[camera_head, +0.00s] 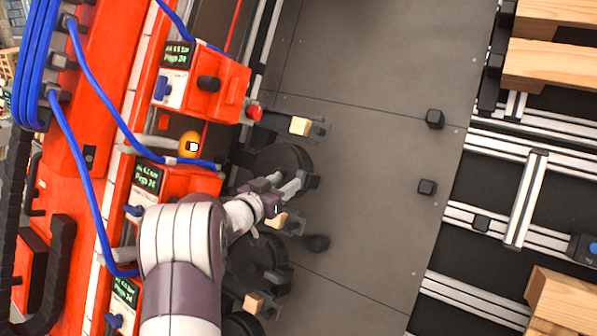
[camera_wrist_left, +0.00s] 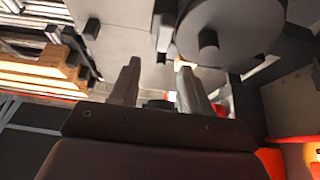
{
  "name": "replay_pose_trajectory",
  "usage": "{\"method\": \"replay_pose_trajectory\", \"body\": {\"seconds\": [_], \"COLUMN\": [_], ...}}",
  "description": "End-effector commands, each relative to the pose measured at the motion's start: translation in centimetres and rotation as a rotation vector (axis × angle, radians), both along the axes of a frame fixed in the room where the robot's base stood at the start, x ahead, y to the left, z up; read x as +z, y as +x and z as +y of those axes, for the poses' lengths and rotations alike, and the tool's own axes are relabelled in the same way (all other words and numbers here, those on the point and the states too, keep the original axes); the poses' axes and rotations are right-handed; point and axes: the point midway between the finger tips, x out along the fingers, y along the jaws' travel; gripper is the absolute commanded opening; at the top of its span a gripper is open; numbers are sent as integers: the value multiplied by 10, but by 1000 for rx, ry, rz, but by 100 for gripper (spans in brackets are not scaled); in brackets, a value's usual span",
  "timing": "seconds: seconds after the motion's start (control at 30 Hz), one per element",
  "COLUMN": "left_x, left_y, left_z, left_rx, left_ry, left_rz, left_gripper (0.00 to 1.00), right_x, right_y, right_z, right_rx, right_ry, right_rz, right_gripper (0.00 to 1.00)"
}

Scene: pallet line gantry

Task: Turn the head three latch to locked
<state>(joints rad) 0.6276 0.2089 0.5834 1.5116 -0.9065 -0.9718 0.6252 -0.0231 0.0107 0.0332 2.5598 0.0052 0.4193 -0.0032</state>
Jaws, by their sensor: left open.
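Three red machine heads, the top (camera_head: 228,85), the middle (camera_head: 200,183) and one at the bottom left whose display (camera_head: 125,292) shows, run down the left of the head view. Blue knobs sit by their displays; the middle one is a blue knob (camera_head: 133,210). I cannot tell which head is three or which part is its latch. My left gripper (camera_head: 296,184) is open beside a dark round wheel (camera_head: 283,160). In the wrist view its two fingers (camera_wrist_left: 158,85) stand apart with nothing clearly held between them. My arm hides part of the middle and lower heads.
Pale blocks (camera_head: 300,126) sit on dark arms beside the heads. A grey plate (camera_head: 375,100) with small black blocks (camera_head: 435,118) is mostly clear. Metal rails and wooden pallets (camera_head: 550,65) lie at the right. Blue hoses (camera_head: 90,190) loop at the left.

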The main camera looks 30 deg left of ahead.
Motion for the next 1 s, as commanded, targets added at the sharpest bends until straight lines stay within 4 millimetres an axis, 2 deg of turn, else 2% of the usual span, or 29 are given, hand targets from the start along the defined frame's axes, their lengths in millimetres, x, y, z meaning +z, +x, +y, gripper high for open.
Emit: {"method": "replay_pose_trajectory", "body": {"seconds": [0.1, 0.3, 0.63, 0.67, 0.7, 0.8, 1.0], "left_x": [3, 1, 0, 0, 0, 0, 0], "left_y": [28, 56, 61, 61, 61, 61, 61], "left_z": [-3, -5, -5, -5, -5, -5, -5], "left_rx": [-2, 1, 2, 2, 2, 2, 1], "left_ry": [-1, 0, 0, 0, 0, 0, 3], "left_rz": [2, 2, 1, 1, 1, 1, 1], "left_gripper": [47, 47, 47, 44, 31, 0, 0], "right_x": [12, 19, 19, 19, 19, 19, 19], "right_y": [0, 0, 0, 0, 0, 0, 0], "right_z": [0, 0, 0, 0, 0, 0, 0], "right_rx": [0, 0, 0, 0, 0, 0, 0], "right_ry": [0, 0, 0, 0, 0, 0, 0], "right_rz": [0, 0, 1, 1, 0, 0, 0], "right_gripper": [0, 0, 0, 0, 0, 0, 0]}}
